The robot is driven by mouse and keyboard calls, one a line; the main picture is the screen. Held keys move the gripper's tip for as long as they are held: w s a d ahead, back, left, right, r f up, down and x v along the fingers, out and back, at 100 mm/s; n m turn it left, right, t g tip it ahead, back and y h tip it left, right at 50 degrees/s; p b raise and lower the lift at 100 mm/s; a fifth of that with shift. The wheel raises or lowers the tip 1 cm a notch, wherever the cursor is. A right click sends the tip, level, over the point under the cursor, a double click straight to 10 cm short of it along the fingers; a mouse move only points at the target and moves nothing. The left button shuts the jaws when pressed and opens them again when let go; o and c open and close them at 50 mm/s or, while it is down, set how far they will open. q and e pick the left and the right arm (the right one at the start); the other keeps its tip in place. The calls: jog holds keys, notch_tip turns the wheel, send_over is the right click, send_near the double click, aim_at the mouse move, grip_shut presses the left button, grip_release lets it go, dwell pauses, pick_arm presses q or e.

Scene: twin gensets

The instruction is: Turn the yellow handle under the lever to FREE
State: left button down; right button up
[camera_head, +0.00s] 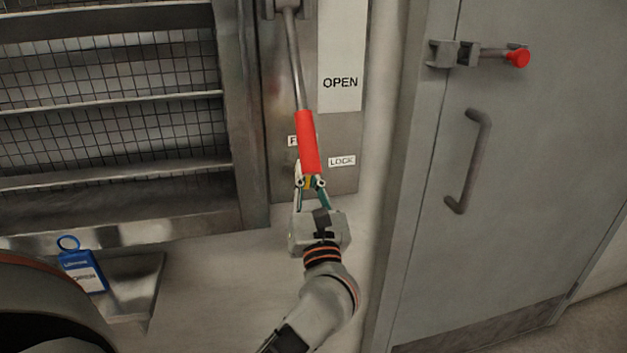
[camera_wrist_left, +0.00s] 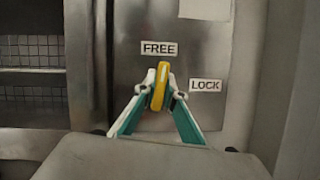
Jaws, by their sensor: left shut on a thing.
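The yellow handle (camera_wrist_left: 159,88) stands nearly upright in the left wrist view, its top just below the FREE label (camera_wrist_left: 158,48). The LOCK label (camera_wrist_left: 206,86) is to its right. My left gripper (camera_wrist_left: 160,92) is shut on the handle, one finger on each side. In the head view my left gripper (camera_head: 311,184) is just below the red grip of the lever (camera_head: 308,143), which hangs down and hides most of the handle. My right gripper is not in view.
An OPEN sign (camera_head: 341,82) is on the panel beside the lever. A meshed louvre (camera_head: 110,125) is at the left, with a blue padlock tag (camera_head: 84,271) below it. A grey door (camera_head: 530,200) with a handle and a red-knobbed bolt (camera_head: 516,58) is at the right.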

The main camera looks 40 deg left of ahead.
pick_arm(q)
jog(key=shift+f+n+g+y+b, duration=0.25)
jog(key=shift+n+g+y+b, duration=0.25)
jog(key=shift+n, duration=0.7)
jog(key=shift+r+n, duration=0.15)
jog(key=shift+n, duration=0.15)
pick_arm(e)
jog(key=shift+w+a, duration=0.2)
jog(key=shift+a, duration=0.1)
pick_arm(q)
jog(key=c, duration=2.1)
grip_release()
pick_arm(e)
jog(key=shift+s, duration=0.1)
pick_arm(q)
jog(key=v, duration=1.2)
